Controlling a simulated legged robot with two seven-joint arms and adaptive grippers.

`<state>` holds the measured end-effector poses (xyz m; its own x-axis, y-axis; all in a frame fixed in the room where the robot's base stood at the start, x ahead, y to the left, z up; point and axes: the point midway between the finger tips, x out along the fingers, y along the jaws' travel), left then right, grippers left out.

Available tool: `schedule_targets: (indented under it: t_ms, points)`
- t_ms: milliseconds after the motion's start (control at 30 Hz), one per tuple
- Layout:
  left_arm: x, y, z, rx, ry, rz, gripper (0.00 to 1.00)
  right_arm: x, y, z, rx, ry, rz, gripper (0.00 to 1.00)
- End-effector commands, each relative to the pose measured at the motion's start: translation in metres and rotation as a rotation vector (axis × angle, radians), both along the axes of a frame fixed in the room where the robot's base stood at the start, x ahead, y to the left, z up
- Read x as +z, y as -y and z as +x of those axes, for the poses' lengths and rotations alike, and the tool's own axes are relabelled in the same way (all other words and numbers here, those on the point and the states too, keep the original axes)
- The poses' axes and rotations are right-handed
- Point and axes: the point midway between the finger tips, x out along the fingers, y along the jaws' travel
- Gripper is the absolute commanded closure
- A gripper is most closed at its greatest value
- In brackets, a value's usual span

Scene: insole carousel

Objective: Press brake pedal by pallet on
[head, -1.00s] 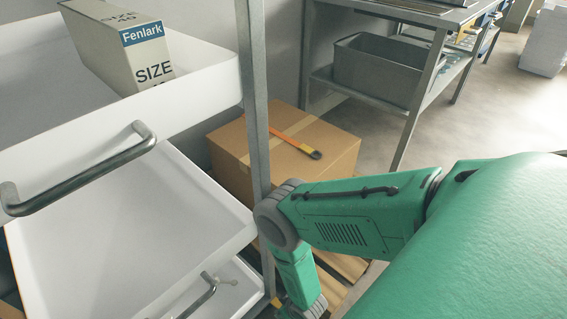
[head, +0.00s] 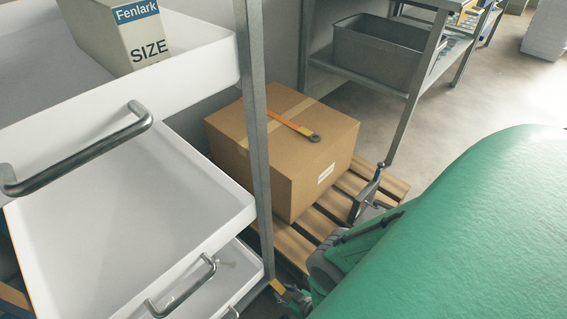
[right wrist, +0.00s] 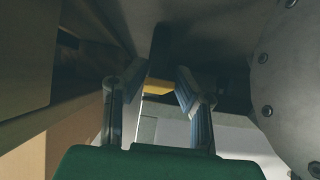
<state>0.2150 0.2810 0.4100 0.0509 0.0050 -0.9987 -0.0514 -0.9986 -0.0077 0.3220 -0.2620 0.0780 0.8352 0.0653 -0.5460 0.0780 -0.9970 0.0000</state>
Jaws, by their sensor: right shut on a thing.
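The yellow brake pedal (head: 278,286) sits low by the foot of the grey rack post, near the corner of the pallet (head: 335,217). My right gripper (head: 293,297) is down beside it, small and partly hidden by my green arm. In the right wrist view, the two fingers of my right gripper (right wrist: 155,95) stand on either side of the yellow pedal (right wrist: 157,86), shut on it. The exact contact is dark and hard to make out. My left gripper is not in view.
A cardboard box (head: 270,150) with an orange strap lies on the pallet. The grey post (head: 255,130) and white trays (head: 120,220) with metal handles stand at left. A metal table (head: 425,90) is behind.

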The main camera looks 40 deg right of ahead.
Motion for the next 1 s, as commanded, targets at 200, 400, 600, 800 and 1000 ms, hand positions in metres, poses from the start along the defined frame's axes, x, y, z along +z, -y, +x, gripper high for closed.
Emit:
schedule_targets:
  t_ms: [200, 400, 600, 800, 1000]
  points:
    - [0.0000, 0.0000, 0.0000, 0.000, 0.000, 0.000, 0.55, -0.0029, 0.0007, -0.0019, -0.001, 0.028, 0.002, 1.00]
    - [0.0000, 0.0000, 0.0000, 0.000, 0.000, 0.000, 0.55, -0.0035, 0.0007, -0.0020, -0.001, 0.033, 0.002, 1.00]
    - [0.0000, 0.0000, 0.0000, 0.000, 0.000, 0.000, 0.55, -0.0037, 0.0007, -0.0022, -0.001, 0.032, 0.002, 1.00]
    - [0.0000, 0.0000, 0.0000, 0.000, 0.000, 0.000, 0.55, -0.0035, 0.0006, -0.0017, 0.000, 0.033, 0.003, 0.55]
    - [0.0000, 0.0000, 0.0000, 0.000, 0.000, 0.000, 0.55, -0.0030, 0.0003, -0.0007, 0.000, 0.035, 0.003, 0.55]
